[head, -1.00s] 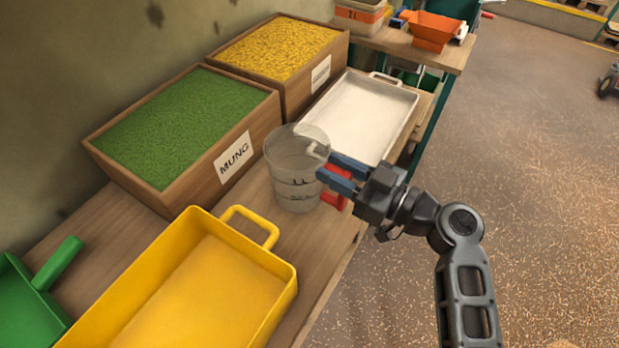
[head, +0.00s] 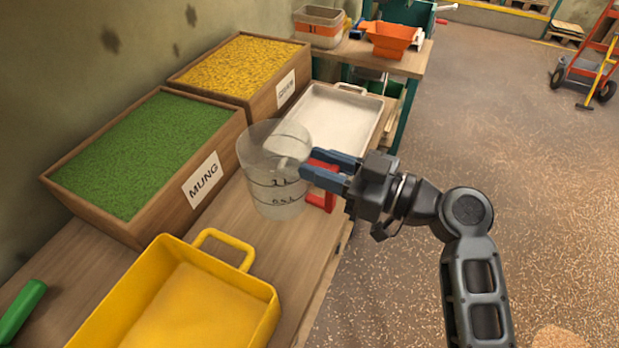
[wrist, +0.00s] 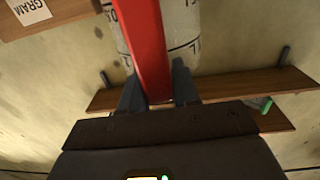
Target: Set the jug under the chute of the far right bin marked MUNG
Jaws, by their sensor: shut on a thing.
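The clear jug (head: 268,178) has dark markings and a red handle (head: 322,201). It looks upright, in front of the right end of the MUNG bin (head: 214,152); I cannot tell if its base touches the bench. My gripper (head: 322,170) is shut on the handle from the right. In the wrist view the red handle (wrist: 147,50) runs between the fingers, with the jug wall (wrist: 183,22) behind it. The MUNG bin is wooden, full of green grains, with a white label (head: 203,179). I cannot make out a chute on it.
A bin of yellow grains (head: 240,68) stands beyond the MUNG bin; its label reads GRAM in the wrist view (wrist: 29,10). A pale metal tray (head: 335,118) lies behind the jug. A yellow tray (head: 180,305) is in front. Bare bench (head: 222,217) shows between jug and yellow tray.

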